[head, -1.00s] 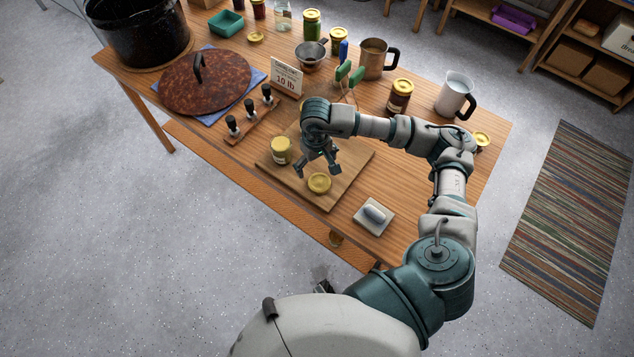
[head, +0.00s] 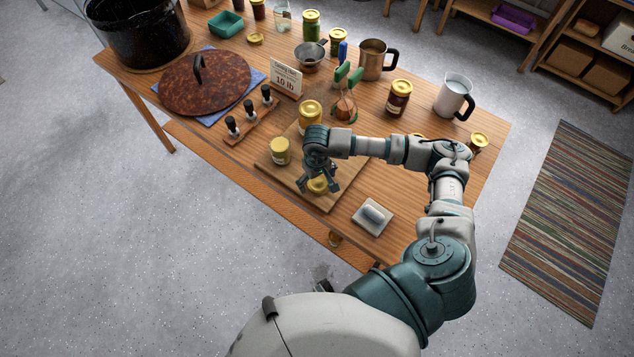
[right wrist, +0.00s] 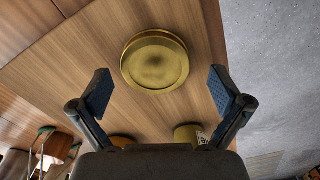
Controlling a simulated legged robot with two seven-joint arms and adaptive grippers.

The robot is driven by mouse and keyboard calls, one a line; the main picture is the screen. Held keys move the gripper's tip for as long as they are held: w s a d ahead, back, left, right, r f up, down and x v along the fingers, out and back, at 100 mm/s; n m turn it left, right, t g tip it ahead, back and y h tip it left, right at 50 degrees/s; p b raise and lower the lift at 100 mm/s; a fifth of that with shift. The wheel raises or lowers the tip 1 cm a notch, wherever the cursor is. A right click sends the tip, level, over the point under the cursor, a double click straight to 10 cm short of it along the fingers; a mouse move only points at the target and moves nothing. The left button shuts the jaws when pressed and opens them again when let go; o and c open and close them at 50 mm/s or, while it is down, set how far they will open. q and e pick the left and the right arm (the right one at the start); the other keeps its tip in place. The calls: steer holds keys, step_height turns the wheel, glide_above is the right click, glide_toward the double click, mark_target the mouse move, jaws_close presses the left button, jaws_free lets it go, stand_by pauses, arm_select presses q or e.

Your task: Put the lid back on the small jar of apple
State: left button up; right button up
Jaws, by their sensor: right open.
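The gold lid (head: 318,185) lies flat on the wooden cutting board (head: 345,182), partly covered by my right gripper (head: 319,187). In the right wrist view the round lid (right wrist: 155,62) sits ahead of and between the two open fingers (right wrist: 159,82), with space on each side. The small jar of pale yellow apple (head: 281,153) stands upright on the board, left of the gripper. A labelled jar, probably the same one, shows partly at the bottom of the right wrist view (right wrist: 188,133). My left gripper does not show.
A taller yellow jar (head: 310,117) stands behind the gripper. A soap dish (head: 373,216) sits right of the board. A rack with black-topped stamps (head: 250,118), a sign (head: 286,80) and a dark pot lid (head: 207,82) lie to the left. The front table edge is close.

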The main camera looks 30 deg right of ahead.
steer(key=shift+d+f, duration=0.1)
steer(key=shift+f, duration=0.2)
steer(key=shift+d+f, duration=0.1)
steer(key=shift+d, duration=0.3)
steer(key=shift+a, duration=0.25)
steer(key=c, duration=0.8)
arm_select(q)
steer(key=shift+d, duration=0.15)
arm_select(e)
steer(key=shift+a, duration=0.15)
steer(key=shift+r, duration=0.2)
